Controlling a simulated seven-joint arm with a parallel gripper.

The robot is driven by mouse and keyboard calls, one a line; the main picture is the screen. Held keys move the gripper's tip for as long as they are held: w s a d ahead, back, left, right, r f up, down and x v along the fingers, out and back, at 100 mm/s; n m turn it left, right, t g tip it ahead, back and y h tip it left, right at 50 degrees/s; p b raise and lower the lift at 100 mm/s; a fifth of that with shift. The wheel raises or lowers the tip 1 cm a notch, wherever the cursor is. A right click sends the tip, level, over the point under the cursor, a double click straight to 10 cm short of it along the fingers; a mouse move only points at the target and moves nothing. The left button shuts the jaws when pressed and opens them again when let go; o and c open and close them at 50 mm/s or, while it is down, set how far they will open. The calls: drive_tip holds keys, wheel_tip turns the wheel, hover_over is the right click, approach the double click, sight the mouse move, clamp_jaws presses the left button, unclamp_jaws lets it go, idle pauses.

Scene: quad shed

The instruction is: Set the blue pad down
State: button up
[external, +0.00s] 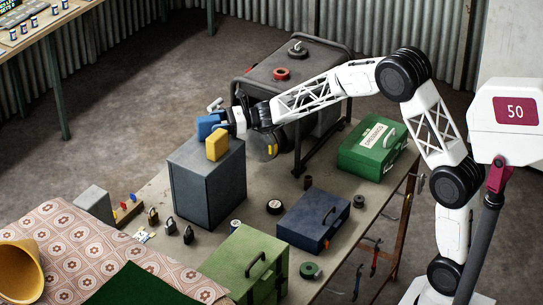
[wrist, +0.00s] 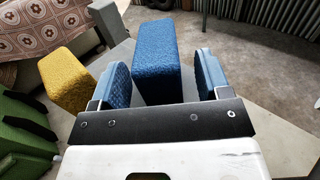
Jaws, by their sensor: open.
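The blue pad (external: 207,125) is a thick upright block at the top of the grey cabinet (external: 208,188), seeming to stand there; its underside is hidden. In the wrist view the blue pad (wrist: 155,58) is between the two blue-padded fingers of my gripper (wrist: 162,68), with a gap visible on each side. My gripper (external: 223,121) is open, close to the pad from the right. A yellow pad (external: 217,145) stands on the cabinet in front of the blue one; it also shows left of my fingers in the wrist view (wrist: 66,80).
The workbench (external: 263,190) holds a dark blue toolbox (external: 312,220), a green case (external: 372,149), a light green box (external: 243,265) and several padlocks. A patterned cloth (external: 80,245) covers its near left. A black-framed machine (external: 290,80) stands behind my forearm.

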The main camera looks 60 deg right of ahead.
drive_tip(key=shift+x, duration=1.2)
drive_tip(key=c, duration=1.1)
drive_tip(key=shift+o, duration=0.2)
drive_tip(key=shift+r, duration=0.15)
drive_tip(key=shift+r, duration=4.9)
drive_tip(key=shift+r, duration=0.1)
